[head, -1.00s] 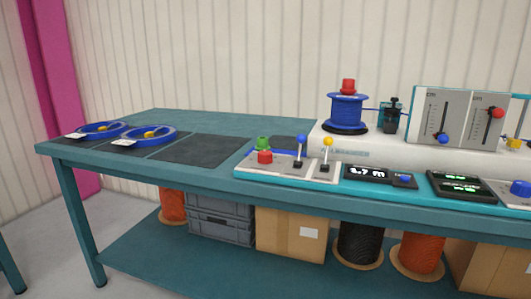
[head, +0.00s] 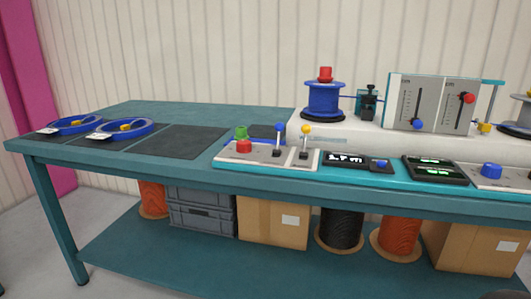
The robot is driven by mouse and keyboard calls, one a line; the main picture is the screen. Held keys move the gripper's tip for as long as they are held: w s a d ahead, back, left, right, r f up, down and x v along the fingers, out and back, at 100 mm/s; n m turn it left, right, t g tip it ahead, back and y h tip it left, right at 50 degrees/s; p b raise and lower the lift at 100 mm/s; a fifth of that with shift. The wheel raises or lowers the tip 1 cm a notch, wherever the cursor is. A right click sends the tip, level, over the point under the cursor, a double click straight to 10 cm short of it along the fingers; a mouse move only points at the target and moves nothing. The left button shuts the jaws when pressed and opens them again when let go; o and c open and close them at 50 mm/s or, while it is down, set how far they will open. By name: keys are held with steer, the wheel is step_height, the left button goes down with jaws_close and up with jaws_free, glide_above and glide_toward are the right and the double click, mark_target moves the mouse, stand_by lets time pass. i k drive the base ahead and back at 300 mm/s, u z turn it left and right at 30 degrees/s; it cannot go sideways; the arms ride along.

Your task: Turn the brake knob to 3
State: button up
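A large blue knob (head: 491,170) sits on a light grey panel (head: 482,181) at the right end of the bench front. A smaller blue knob (head: 380,163) sits beside a display (head: 346,159) with white digits, too blurred to read surely. I cannot tell from any label which is the brake knob, and no scale numbers or pointer can be read. My gripper is not in view.
The teal bench (head: 110,155) carries a blue spool (head: 325,99), a slider panel (head: 433,102), a lever panel (head: 266,153) and two blue cable coils (head: 125,129). Reels, crates and boxes (head: 273,220) fill the lower shelf. Floor shows at lower left.

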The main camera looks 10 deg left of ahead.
mark_target(243, 145)
steer(key=k, duration=0.5)
steer(key=u, duration=1.55)
steer(key=i, duration=1.2)
steer(key=z, duration=0.25)
